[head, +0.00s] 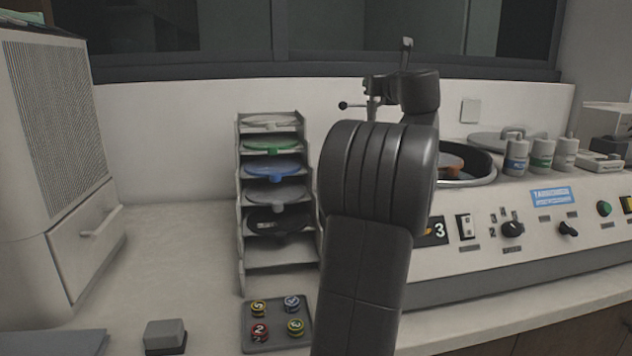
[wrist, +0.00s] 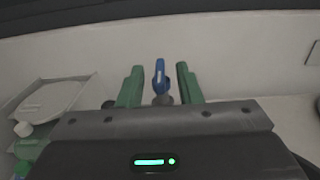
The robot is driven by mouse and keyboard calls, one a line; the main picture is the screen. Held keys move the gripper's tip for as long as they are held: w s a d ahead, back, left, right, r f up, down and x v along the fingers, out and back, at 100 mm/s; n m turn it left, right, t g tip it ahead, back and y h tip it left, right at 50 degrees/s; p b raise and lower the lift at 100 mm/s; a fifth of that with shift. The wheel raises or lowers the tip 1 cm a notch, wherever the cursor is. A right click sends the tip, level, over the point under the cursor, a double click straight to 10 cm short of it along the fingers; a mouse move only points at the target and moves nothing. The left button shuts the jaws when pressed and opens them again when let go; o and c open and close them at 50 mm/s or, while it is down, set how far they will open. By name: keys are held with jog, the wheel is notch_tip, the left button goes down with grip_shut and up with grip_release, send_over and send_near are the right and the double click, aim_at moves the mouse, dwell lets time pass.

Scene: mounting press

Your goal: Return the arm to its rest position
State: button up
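My arm stands upright in the middle of the head view, and its dark links hide what is behind them. My gripper (wrist: 160,82) shows in the wrist view with two green fingers apart. A slim blue piece with a grey base (wrist: 160,76) shows between the fingers, touching neither; whether it lies between them or beyond them I cannot tell. In the head view the fingers cannot be made out behind the arm.
A shelf rack (head: 240,205) with several discs stands left of my arm. A tray (head: 250,335) with numbered pucks lies in front of it. The control console (head: 480,250) with bottles and a round basin is at right.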

jog(key=shift+x, duration=1.4)
jog(key=shift+s, duration=0.15)
